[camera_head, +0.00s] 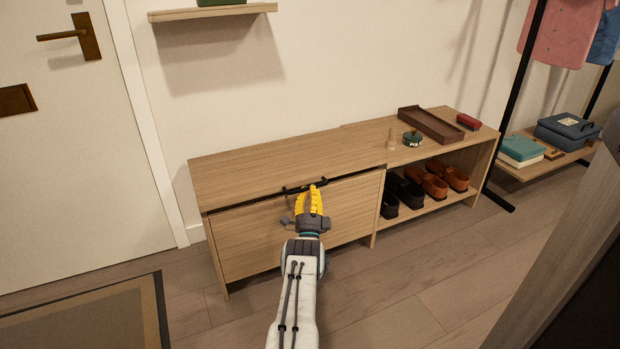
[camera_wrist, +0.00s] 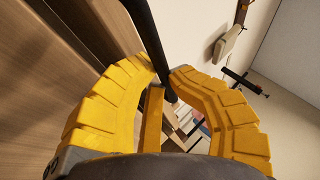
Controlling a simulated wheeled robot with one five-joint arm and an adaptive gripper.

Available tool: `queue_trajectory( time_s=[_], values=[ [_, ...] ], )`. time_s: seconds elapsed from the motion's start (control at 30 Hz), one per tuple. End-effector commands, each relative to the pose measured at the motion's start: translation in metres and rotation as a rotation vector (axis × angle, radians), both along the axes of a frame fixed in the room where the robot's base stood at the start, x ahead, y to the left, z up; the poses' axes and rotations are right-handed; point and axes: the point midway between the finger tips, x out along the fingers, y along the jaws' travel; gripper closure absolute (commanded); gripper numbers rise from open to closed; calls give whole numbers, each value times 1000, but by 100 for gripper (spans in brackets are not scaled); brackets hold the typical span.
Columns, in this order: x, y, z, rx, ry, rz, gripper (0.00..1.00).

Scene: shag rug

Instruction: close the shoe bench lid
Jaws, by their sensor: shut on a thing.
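The wooden shoe bench (camera_head: 350,240) stands against the wall. Its lid (camera_head: 260,166) covers the left part and looks nearly level with the top on the right. A thin dark line runs under the lid's front edge, and I cannot tell if the lid rests fully down. A black bar handle (camera_head: 292,189) is at the lid's front edge. My gripper (camera_head: 312,191) is at the handle's right part, its yellow fingers shut on it. In the wrist view, the dark handle bar (camera_wrist: 148,35) passes between the fingertips of my gripper (camera_wrist: 164,78).
Shoes (camera_head: 434,186) fill the open shelf below. A clothes rack (camera_head: 516,110) stands right. The lid's top is clear.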

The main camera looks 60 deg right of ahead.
Motion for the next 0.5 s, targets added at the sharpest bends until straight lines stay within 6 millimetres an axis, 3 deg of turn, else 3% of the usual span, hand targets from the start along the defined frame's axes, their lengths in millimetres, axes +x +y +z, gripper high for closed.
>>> queue_trajectory(
  time_s=[0.03, 0.2, 0.5],
  values=[
    [8, 1, -7, 11, 4, 12, 100],
    [8, 1, -20, 8, 2, 12, 100],
    [9, -1, -32, 4, 2, 11, 100]
  ],
)
